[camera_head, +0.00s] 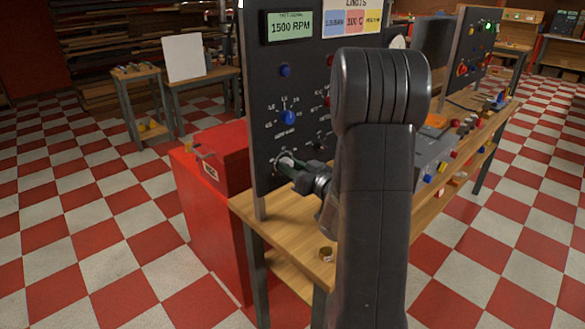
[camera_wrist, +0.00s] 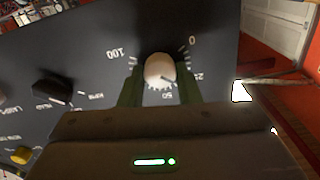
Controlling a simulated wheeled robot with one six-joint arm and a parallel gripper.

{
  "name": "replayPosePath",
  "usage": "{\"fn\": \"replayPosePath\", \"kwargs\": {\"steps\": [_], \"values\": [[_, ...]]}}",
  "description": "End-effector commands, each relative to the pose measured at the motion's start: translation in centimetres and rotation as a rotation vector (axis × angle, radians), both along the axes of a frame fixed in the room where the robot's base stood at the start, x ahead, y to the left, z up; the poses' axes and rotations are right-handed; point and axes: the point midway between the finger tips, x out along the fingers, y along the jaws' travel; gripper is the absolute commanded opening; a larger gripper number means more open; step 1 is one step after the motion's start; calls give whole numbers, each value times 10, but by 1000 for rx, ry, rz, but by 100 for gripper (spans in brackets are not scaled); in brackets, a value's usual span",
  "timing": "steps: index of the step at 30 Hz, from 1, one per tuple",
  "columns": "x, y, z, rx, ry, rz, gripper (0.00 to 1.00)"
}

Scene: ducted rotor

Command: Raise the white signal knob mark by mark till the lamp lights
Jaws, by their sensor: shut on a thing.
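The white signal knob (camera_wrist: 160,69) is on the dark panel (camera_wrist: 215,35), ringed by a printed scale with 0, 50 and 100 readable. A short dark line on its face points down-right in the wrist view, toward the stretch between 50 and the partly hidden 2-something label. My gripper (camera_wrist: 159,88) is shut on the knob, one finger on each side. In the head view my gripper (camera_head: 297,170) reaches the lower left of the panel (camera_head: 262,100) and largely hides the knob (camera_head: 284,160). I cannot make out which lamp belongs to this knob.
A display (camera_head: 289,26) on the panel reads 1500 RPM. A blue knob (camera_head: 288,117) sits above my gripper. A black knob (camera_wrist: 52,90) and a yellow knob (camera_wrist: 21,155) are nearby. A red cabinet (camera_head: 212,190) stands left of the wooden bench (camera_head: 285,220). A green light (camera_head: 489,27) glows on a farther panel.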

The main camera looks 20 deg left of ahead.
Motion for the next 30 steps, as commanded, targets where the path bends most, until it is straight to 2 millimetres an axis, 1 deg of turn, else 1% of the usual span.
{"fn": "replayPosePath", "kwargs": {"steps": [10, 11, 12, 14, 22, 24, 26, 30], "values": [[0, 0, 0, 6, 14, 0, 8], [0, 0, 0, 6, 14, 0, 34], [0, 0, 0, 6, 14, 0, 42], [0, 0, 0, 6, 14, 0, 52], [0, 0, 0, 5, 13, 0, 52], [-1, -3, 0, 5, 13, -1, 52], [-2, -8, 0, 6, 13, -2, 52], [-11, -29, -1, 6, 13, -5, 52]]}}
